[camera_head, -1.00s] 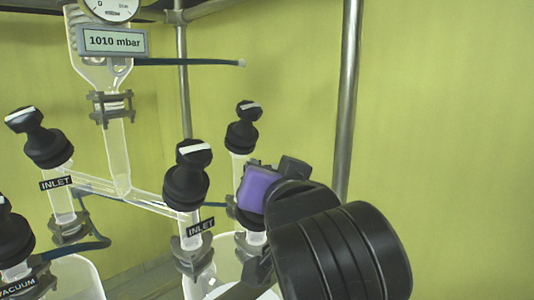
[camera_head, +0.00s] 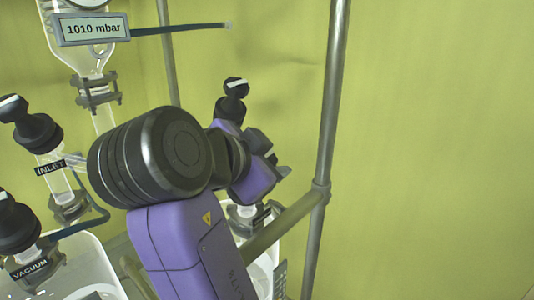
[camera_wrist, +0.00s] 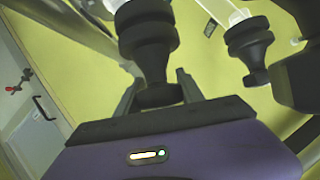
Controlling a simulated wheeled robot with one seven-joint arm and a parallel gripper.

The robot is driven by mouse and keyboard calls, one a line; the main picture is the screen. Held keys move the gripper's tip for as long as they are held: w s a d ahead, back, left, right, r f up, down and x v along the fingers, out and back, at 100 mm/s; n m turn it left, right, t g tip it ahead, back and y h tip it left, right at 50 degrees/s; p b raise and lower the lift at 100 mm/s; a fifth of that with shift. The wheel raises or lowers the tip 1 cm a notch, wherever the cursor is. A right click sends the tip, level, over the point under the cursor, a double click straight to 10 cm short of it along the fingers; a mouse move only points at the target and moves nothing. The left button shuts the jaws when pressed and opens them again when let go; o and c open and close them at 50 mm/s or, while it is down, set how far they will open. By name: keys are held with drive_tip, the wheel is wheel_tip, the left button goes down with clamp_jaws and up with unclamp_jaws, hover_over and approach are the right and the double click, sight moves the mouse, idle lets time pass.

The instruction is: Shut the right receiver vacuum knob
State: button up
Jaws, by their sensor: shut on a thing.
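A black ribbed knob (camera_wrist: 148,38) stands between the two fingers of my gripper (camera_wrist: 156,90) in the wrist view. The gripper is shut on its narrower end. In the head view my gripper (camera_head: 268,163) is at the top of the right-hand glass receiver (camera_head: 262,283), and its body hides the held knob. A label below it is too covered to read, so I cannot confirm from it which knob this is. The held knob's pointer mark is not visible.
Another black knob (camera_head: 233,92) with a white mark stands just behind my gripper. The left receiver has knobs labelled INLET (camera_head: 35,130) and VACUUM (camera_head: 15,225). A metal upright (camera_head: 328,120) stands to the right. A display (camera_head: 93,29) reads 1010 mbar.

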drive_tip(key=shift+d+f+m+g+h, duration=0.1)
drive_tip(key=shift+m+g+h, duration=0.2)
drive_tip(key=shift+m+g, duration=0.2)
drive_tip(key=o, duration=1.4)
drive_tip(key=b+v, duration=0.2)
drive_tip(key=v, duration=0.6)
drive_tip(key=shift+f, duration=0.1)
